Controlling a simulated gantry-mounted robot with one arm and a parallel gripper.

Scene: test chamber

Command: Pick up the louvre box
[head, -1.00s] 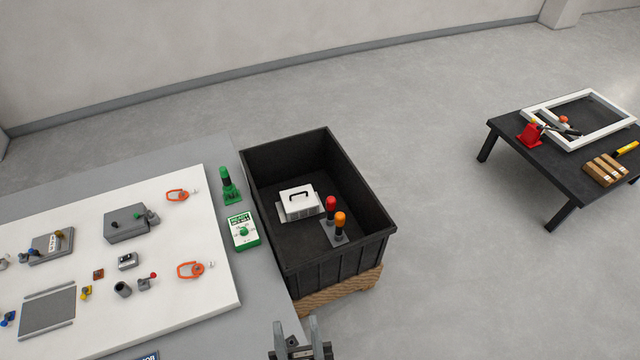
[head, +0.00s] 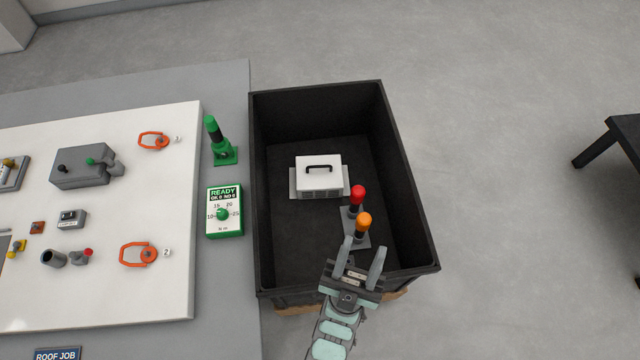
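The louvre box, as I take it, is the white box (head: 318,173) with a dark handle on top and slatted grey sides. It sits on the floor of the black crate (head: 413,215), left of the crate's middle. My gripper (head: 362,258) is over the crate's near wall, in front of and to the right of the white box, and apart from it. Its two fingers are spread, with nothing seen between them.
A red-topped post (head: 357,196) and an orange-topped post (head: 363,224) stand in the crate between my gripper and the white box. A green READY device (head: 225,212) and a green post (head: 219,143) stand left of the crate.

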